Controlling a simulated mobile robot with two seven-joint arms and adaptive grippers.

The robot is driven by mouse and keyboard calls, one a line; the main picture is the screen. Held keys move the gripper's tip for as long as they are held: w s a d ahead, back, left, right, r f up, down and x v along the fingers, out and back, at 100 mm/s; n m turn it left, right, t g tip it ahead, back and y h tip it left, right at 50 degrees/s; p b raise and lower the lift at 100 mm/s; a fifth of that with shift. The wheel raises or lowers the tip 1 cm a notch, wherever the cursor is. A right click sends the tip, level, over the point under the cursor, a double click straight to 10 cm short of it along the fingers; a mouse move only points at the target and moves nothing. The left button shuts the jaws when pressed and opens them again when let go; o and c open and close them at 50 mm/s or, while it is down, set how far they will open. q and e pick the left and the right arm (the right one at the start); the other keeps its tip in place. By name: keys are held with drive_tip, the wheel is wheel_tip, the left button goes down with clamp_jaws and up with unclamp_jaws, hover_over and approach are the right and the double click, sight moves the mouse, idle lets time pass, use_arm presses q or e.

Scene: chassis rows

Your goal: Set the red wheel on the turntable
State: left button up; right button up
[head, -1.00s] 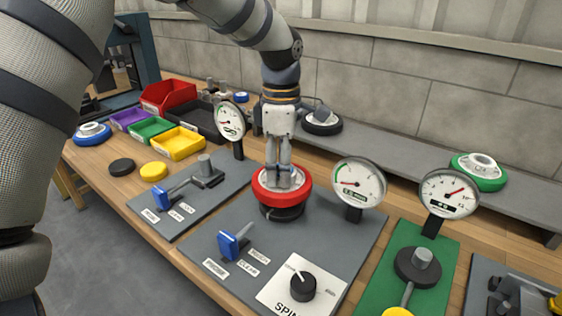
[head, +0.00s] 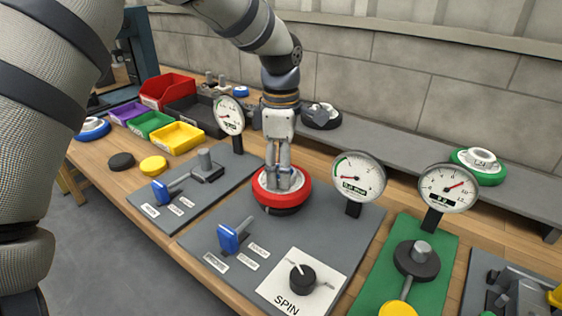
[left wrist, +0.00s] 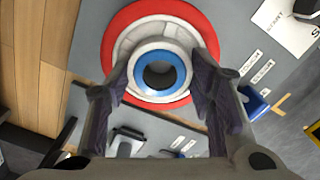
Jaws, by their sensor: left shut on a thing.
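The red wheel (head: 301,194), with a pale hub, is over the dark turntable (head: 284,211) on the grey plate. Only a thin dark edge of the turntable shows below the wheel. I cannot tell whether a small gap remains between them. My left gripper (head: 279,183) points down from above and is shut on the wheel's hub. In the left wrist view the red rim (left wrist: 122,35) surrounds the pale hub and a blue ring (left wrist: 187,70), with one finger on each side. The wheel looks about level. My right gripper is not in view.
A blue-handled lever (head: 229,238) and the SPIN knob panel (head: 330,278) are in front of the turntable. Dial gauges stand at left (head: 229,115) and right (head: 359,177). Bins and pucks are at left. A shelf (head: 400,150) behind holds other wheels.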

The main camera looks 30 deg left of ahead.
use_arm(q)
drive_tip(key=shift+f, duration=0.65)
drive_tip(key=o, duration=1.6)
wheel_tip(320, 180, up, 12)
